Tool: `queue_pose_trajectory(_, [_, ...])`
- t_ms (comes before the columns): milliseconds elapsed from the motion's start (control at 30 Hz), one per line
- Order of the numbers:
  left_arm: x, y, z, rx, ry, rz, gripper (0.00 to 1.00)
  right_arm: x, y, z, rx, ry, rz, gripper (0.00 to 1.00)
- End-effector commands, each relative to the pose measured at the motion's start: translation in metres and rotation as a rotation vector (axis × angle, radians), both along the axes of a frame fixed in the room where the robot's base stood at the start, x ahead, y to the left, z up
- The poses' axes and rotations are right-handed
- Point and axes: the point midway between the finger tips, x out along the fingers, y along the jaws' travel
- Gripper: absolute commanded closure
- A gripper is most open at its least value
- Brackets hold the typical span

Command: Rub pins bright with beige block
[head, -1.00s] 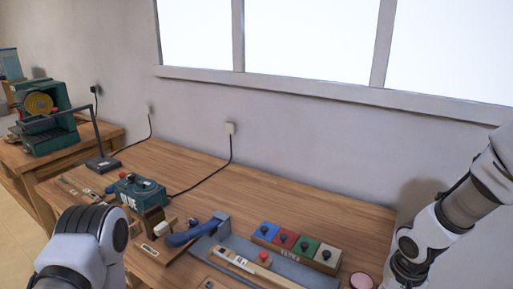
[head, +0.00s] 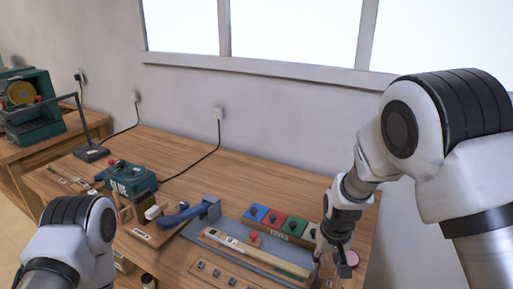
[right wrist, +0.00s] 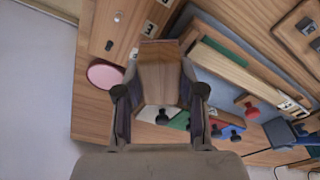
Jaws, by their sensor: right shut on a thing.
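My right gripper (head: 334,262) is low over the right end of the workbench. In the right wrist view it (right wrist: 160,98) is shut on a brown-beige wooden block (right wrist: 160,72). The block is hard to make out in the head view. Several small grey pins stand in a wooden board (head: 225,279) at the bench's front, left of the gripper. Part of a board with grey knobs (right wrist: 306,28) shows at the upper right of the wrist view. I cannot tell whether the block touches anything. My left gripper is out of view; only its arm shows.
A grey tray (head: 222,228), blue-handled tool (head: 182,215) and green box (head: 131,178) stand further left. Bare bench lies behind.

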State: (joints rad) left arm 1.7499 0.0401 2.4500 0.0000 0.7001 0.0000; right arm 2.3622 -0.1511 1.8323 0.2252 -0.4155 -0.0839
Motion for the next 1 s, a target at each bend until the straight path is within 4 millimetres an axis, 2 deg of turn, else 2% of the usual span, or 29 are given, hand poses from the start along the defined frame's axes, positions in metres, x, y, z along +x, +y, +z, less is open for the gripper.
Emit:
queue_pose_trajectory(233, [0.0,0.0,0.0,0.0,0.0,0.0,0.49,0.007,0.002,0.0,0.002,-0.003,-0.038,1.0])
queue_pose_trajectory(367, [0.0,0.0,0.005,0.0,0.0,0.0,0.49,0.011,0.001,-0.001,0.002,-0.001,-0.186,1.0])
queue_pose_trajectory(433, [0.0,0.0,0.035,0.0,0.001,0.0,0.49,0.002,-0.003,0.014,0.0,0.003,-0.302,1.0])
queue_pose_trajectory(600, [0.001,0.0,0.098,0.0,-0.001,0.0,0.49,-0.03,-0.013,0.036,-0.001,0.003,-0.489,1.0])
queue_pose_trajectory(700, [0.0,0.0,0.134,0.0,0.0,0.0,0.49,-0.054,-0.018,0.05,-0.001,0.004,-0.543,1.0])
queue_pose_trajectory(800, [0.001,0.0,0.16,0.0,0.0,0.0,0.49,-0.072,-0.018,0.06,0.0,0.0,-0.552,1.0])
queue_pose_trajectory(1000, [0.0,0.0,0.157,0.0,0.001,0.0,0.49,-0.076,-0.018,0.051,0.001,-0.004,-0.548,1.0])
